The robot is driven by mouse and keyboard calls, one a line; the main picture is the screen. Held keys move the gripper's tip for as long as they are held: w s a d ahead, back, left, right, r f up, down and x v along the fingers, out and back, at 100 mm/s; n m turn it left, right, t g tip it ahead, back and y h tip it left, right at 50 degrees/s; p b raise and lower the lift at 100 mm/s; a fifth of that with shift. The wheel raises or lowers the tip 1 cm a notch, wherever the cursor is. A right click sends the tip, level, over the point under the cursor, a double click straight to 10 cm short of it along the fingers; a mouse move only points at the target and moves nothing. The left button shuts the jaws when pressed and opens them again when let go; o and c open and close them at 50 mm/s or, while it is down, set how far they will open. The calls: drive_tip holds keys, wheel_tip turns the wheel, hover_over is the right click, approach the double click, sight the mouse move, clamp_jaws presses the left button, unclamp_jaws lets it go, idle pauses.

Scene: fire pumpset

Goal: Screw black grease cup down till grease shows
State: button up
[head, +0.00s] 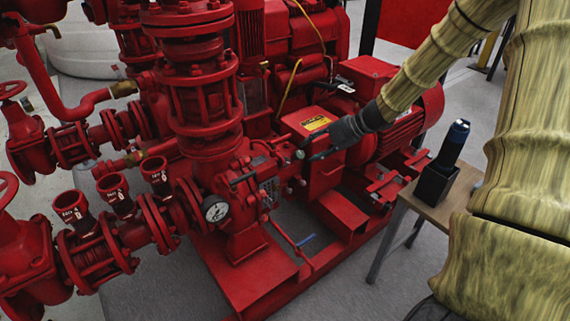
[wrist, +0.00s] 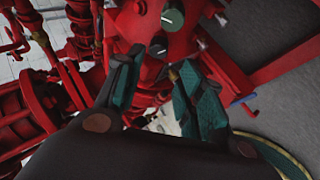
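A black round cup (wrist: 158,47), which looks like the black grease cup, sits on the red pump housing in the wrist view. A green round cap (wrist: 172,18) sits just above it in the picture. My gripper (wrist: 157,62) is open, with its two teal-padded fingers apart and the black cup just ahead of the gap between the tips. I cannot tell whether a finger touches it. In the head view my gripper (head: 312,153) is at the pump's bearing housing, beside a small greenish cap (head: 300,154). The black cup cannot be made out there. No grease is visible.
A red box with a yellow label (head: 317,123) stands close behind my gripper. A pressure gauge (head: 215,209) is on the pump's left. A small table (head: 408,196) at right holds a black holder with a dark cylinder (head: 453,143).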

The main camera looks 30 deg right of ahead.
sight(287, 161)
drive_tip(key=b+x, duration=0.4)
drive_tip(key=x, duration=0.5)
drive_tip(key=shift+w+f+b, duration=0.2)
drive_tip(key=shift+f+b, duration=0.05)
drive_tip(key=shift+b, duration=0.1)
drive_tip(key=shift+w+a+f, duration=0.3)
drive_tip(key=shift+w+a, duration=0.1)
drive_tip(key=shift+w, duration=0.05)
drive_tip(key=c, duration=0.7)
